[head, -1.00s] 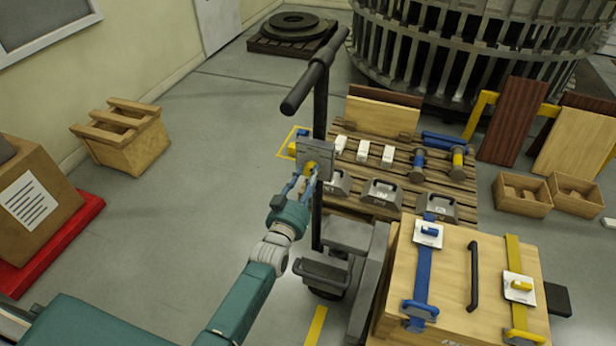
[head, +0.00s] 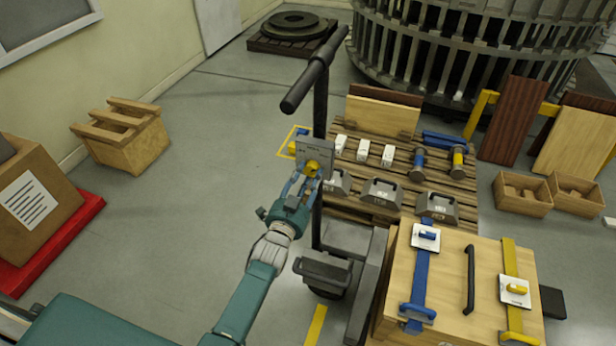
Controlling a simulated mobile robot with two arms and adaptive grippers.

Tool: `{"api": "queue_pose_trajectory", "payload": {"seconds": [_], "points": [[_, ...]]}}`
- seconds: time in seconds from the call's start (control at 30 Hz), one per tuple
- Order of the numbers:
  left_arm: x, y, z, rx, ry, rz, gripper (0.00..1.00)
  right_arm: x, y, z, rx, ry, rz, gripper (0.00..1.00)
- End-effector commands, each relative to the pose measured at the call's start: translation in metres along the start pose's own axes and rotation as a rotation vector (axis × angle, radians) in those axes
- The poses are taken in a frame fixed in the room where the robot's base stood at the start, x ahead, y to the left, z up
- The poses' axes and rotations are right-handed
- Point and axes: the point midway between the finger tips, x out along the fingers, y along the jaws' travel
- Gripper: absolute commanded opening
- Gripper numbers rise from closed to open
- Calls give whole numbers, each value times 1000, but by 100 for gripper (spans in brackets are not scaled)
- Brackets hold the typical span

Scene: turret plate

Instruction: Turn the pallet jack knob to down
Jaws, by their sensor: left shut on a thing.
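The pallet jack stands upright in the middle of the head view, with a dark T-shaped handle (head: 316,72) on a post. A grey plate (head: 316,152) on the post carries a yellow knob (head: 312,167). My left gripper (head: 306,177) reaches up to the plate from below, its fingers closed on the yellow knob and partly covering it. The words on the plate are too small to read. My right gripper is not in view.
A wooden crate (head: 455,262) with blue and yellow straps sits at the lower right. A slatted pallet (head: 400,205) with grey weights is behind the post. A carton on a red base (head: 85,232) stands at the left. Open floor lies between.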

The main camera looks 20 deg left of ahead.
Motion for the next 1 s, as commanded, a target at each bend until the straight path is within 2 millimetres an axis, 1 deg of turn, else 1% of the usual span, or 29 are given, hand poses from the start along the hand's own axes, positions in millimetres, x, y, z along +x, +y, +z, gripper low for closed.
{"api": "queue_pose_trajectory", "payload": {"seconds": [0.03, 0.43, 0.47, 0.5, 0.53, 0.73, 0.87, 0.93, 1.0], "points": [[-1, 2, 4, 7, -7, 5, 9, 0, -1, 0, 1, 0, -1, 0], [-2, 2, 4, 13, -8, 6, 9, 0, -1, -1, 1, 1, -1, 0], [-2, 2, 4, 14, -8, 6, 41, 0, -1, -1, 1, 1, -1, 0], [-2, 2, 4, 13, -7, 5, 49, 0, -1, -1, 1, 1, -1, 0], [-1, 2, 3, 13, -7, 5, 54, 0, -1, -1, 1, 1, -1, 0], [-1, 1, 2, 12, -4, 3, 54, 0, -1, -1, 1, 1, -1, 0], [-3, 1, 2, 11, -3, 2, 54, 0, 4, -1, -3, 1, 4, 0], [-9, 1, 2, 11, -3, 2, 54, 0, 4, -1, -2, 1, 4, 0], [-18, 1, 2, 12, -3, 3, 54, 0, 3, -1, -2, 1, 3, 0]]}}
